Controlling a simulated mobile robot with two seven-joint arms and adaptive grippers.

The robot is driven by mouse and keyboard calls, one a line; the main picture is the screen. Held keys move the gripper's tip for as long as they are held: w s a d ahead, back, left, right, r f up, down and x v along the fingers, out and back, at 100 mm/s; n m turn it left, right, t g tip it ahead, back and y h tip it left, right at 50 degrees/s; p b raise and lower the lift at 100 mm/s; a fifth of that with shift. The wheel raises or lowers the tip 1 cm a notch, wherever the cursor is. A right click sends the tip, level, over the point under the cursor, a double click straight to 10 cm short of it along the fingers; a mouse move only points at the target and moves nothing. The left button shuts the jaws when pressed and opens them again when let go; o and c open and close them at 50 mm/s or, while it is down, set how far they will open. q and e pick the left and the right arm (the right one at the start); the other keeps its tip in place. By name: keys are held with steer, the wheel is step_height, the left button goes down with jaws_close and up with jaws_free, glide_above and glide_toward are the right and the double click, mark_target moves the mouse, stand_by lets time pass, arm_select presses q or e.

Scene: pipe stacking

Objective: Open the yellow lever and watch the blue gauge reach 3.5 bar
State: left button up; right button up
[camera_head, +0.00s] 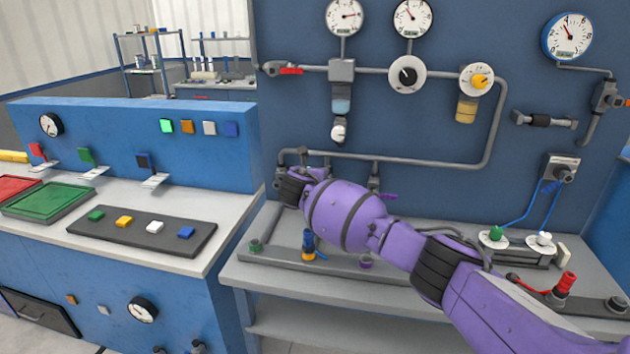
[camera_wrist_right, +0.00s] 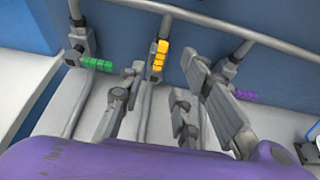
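The yellow lever (camera_wrist_right: 160,55) points down from its valve on the pipe in the right wrist view. It lies ahead of my right gripper (camera_wrist_right: 164,80), between the lines of its spread fingers, with no contact visible. The gripper is open and empty. In the head view my purple right forearm reaches in from the lower right and hides the yellow lever. The blue-rimmed gauge (camera_head: 567,37) hangs at the upper right of the panel. Its needle points up and slightly left; the digits are too small to read surely. My left gripper is out of view.
A green lever (camera_wrist_right: 97,63) sits left of the yellow one. A purple lever (camera_wrist_right: 238,97) is on the right, close to the right finger; it also shows in the head view (camera_head: 388,196). A grey pipe (camera_wrist_right: 205,20) runs above the levers.

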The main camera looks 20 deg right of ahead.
steer(key=shift+v, duration=1.95)
